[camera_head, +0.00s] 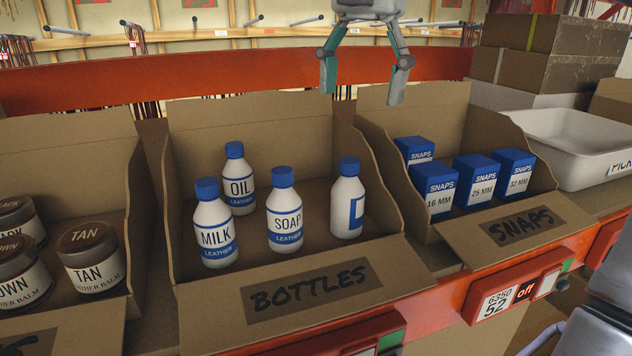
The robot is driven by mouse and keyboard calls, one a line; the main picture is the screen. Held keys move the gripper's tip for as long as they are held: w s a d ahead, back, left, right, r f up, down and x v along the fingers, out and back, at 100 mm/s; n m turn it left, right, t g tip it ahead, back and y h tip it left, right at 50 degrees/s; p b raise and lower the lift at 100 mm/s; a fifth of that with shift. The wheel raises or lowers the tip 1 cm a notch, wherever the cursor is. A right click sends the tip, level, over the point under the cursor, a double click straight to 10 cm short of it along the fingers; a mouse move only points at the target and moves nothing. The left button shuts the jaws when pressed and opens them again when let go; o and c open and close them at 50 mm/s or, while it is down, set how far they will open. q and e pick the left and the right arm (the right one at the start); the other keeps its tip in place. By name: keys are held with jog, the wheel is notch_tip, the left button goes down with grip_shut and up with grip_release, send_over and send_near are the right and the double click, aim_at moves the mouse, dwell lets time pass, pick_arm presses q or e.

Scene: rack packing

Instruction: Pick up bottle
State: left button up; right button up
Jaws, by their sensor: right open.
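Several white bottles with blue caps stand upright in the cardboard bin (390,281) labelled BOTTLES, at the middle of the head view. The milk bottle (214,225) is front left. The oil bottle (238,181) stands behind it. The soap bottle (284,212) is in the middle. Another bottle (347,200), its label turned partly away, stands at the right. My right gripper (362,92) hangs at the top of the view, above the back of the bottle bin. Its fingers are spread and empty, apart from every bottle. My left gripper is not in view.
A bin (487,253) with several blue snaps boxes stands to the right, and a bin with balm jars (88,257) to the left. A white tray (560,150) and stacked cardboard boxes (540,50) are at the far right. A red beam (180,80) runs behind the bins.

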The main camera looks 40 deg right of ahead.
send_over(349, 181)
jog(key=shift+h, duration=0.3)
jog(key=f, duration=0.7)
jog(key=shift+w+d+f+p, duration=0.15)
jog(key=shift+d+f+p, duration=0.2)
jog(key=shift+p, duration=0.05)
jog(key=shift+w+f, duration=0.15)
jog(key=shift+f, duration=0.1)
jog(key=shift+w+a+f+p, duration=0.1)
jog(key=shift+f+p, duration=0.15)
jog(key=shift+p, duration=0.05)
jog(key=f+p, duration=0.2)
jog(key=f, duration=0.2)
jog(key=shift+d+f, duration=0.15)
jog(key=shift+d, duration=0.05)
jog(key=shift+w+f, duration=0.1)
jog(key=shift+f, duration=0.15)
jog(key=shift+a, duration=0.1)
jog(key=c, duration=0.5)
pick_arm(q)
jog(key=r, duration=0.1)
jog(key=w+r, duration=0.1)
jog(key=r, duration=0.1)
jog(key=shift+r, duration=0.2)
pick_arm(e)
jog(key=c, duration=0.8)
